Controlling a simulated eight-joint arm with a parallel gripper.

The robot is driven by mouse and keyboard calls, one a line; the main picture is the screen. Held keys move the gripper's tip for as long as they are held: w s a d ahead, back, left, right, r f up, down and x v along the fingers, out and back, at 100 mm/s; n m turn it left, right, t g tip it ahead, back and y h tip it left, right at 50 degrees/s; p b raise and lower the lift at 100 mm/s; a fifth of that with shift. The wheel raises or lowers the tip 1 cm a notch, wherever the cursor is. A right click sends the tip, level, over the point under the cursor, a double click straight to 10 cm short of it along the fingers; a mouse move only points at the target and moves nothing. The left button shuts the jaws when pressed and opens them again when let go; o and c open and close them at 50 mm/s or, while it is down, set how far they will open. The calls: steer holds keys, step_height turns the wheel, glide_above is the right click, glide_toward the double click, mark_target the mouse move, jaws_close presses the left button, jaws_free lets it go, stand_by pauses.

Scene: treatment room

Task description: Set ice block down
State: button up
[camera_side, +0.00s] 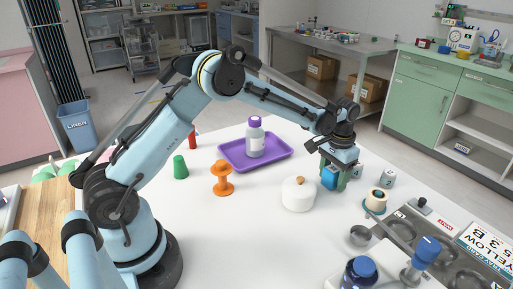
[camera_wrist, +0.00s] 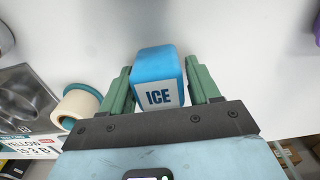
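The ice block (camera_wrist: 158,78) is a blue cube with a white label reading ICE. In the wrist view it sits between the two green fingers of my gripper (camera_wrist: 160,88), which look closed against its sides. In the side view the blue block (camera_side: 329,178) shows at the fingertips of my gripper (camera_side: 335,180), at the right part of the white table (camera_side: 225,225). The side view does not clearly show whether the block's underside touches the table.
A white lidded pot (camera_side: 298,197) stands just left of my gripper. A metal tray with round wells (camera_side: 425,238) lies at front right. A purple tray (camera_side: 279,152) holds a bottle (camera_side: 255,140) behind.

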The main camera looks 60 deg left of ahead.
mark_target(334, 168)
steer(key=shift+o, duration=0.9)
step_height(334, 168, up, 12)
steer(key=s+r+t, duration=0.3)
steer(key=s+r, duration=0.3)
steer(key=s, duration=0.4)
steer(key=s+f+t, duration=0.4)
steer(key=s, duration=0.8)
steer(key=shift+f, duration=0.2)
